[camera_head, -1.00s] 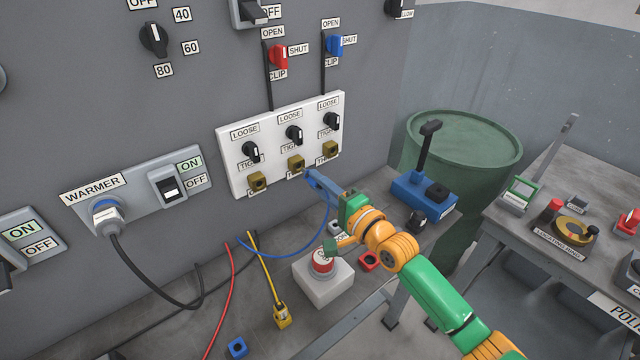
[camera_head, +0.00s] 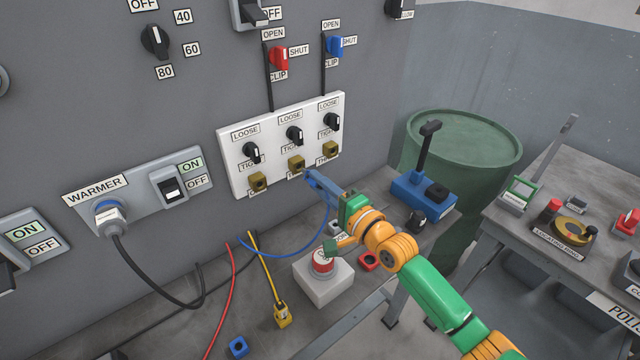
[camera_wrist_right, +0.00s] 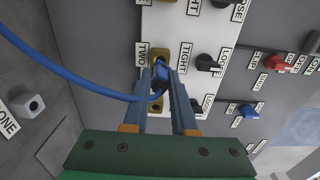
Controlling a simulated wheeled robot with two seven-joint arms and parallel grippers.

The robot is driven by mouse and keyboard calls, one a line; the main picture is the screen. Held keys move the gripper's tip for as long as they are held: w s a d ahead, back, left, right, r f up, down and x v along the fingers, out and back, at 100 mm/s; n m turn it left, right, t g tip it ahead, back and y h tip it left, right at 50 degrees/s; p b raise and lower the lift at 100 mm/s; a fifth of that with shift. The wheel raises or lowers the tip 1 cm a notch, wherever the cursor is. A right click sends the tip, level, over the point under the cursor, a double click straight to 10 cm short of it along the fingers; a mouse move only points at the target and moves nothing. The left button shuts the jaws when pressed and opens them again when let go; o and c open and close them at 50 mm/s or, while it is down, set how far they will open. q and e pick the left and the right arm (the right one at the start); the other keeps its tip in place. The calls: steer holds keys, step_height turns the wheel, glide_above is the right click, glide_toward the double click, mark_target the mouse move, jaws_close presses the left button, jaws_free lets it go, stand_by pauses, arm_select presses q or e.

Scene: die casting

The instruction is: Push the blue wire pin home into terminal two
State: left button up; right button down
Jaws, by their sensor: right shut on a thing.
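My right gripper (camera_head: 309,174) is shut on the blue wire pin, just below and to the right of the middle terminal of the white panel (camera_head: 240,180). In the wrist view the blue pin (camera_wrist_right: 160,79) sits between the gripper's fingertips (camera_wrist_right: 161,84), its front end close to the brass terminal two (camera_wrist_right: 160,59) beside the label TWO. Terminal two also shows in the head view (camera_head: 296,163). I cannot tell how far the pin is in. The blue wire (camera_head: 285,254) trails from the pin in a loop. My left gripper is out of view.
Brass terminals stand on either side, left (camera_head: 258,180) and right (camera_head: 330,148), with black knobs above. A red button on a white box (camera_head: 323,284) stands below my arm.

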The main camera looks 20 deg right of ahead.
steer(key=shift+w+a, duration=0.1)
steer(key=shift+w, duration=0.2)
stand_by(0.4)
steer(key=shift+w+a, duration=0.1)
steer(key=shift+w, duration=0.2)
steer(key=shift+b+x, duration=0.75)
steer(key=shift+x, duration=0.2)
steer(key=c, duration=0.6)
jaws_free()
steer(key=shift+c, duration=0.2)
steer(key=v, duration=0.7)
